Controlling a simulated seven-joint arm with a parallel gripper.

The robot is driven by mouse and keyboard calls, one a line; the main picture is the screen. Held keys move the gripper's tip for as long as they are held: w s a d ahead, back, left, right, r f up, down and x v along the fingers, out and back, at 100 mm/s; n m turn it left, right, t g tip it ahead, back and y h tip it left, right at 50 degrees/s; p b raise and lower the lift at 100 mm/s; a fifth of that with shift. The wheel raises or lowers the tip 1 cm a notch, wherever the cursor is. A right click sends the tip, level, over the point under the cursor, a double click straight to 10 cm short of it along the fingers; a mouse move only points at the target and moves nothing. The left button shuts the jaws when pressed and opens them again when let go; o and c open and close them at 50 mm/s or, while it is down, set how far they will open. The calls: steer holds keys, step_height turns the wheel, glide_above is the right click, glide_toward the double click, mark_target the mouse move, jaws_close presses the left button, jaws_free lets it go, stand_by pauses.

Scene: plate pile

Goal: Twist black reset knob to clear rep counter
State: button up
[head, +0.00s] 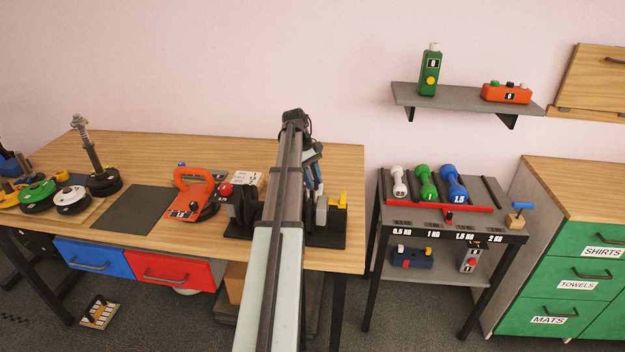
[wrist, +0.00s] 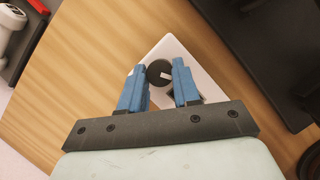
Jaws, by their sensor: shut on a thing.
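In the wrist view, the black knob (wrist: 159,71) is round with a small white mark on its top. It sits on a white box (wrist: 182,52) that stands at an angle on the wooden table. My gripper (wrist: 159,76) has its blue fingers on either side of the knob and is shut on it. A dark patch on the box shows beside the right finger, partly hidden. In the head view, my gripper (head: 316,178) is over the right part of the table, and my arm hides much of what is below it. I cannot make out the knob there.
On the table (head: 325,158), a black stand (head: 328,238) with weights and a yellow part is close by. An orange device (head: 190,195) and a dark mat (head: 135,210) lie to the left. Dumbbells (head: 427,182) stand on a rack at the right. The table's back right is clear.

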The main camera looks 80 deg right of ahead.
steer(key=shift+d+m+y, duration=0.1)
steer(key=shift+m+y, duration=0.2)
steer(key=shift+m, duration=0.5)
steer(key=shift+t, duration=0.3)
steer(key=o, duration=1.1)
steer(key=shift+c, duration=0.2)
steer(key=shift+w+d+r, duration=0.1)
steer(key=shift+r, duration=0.3)
steer(key=w+d, duration=0.8)
steer(key=shift+w+d+r, duration=0.1)
steer(key=shift+w+d, duration=0.15)
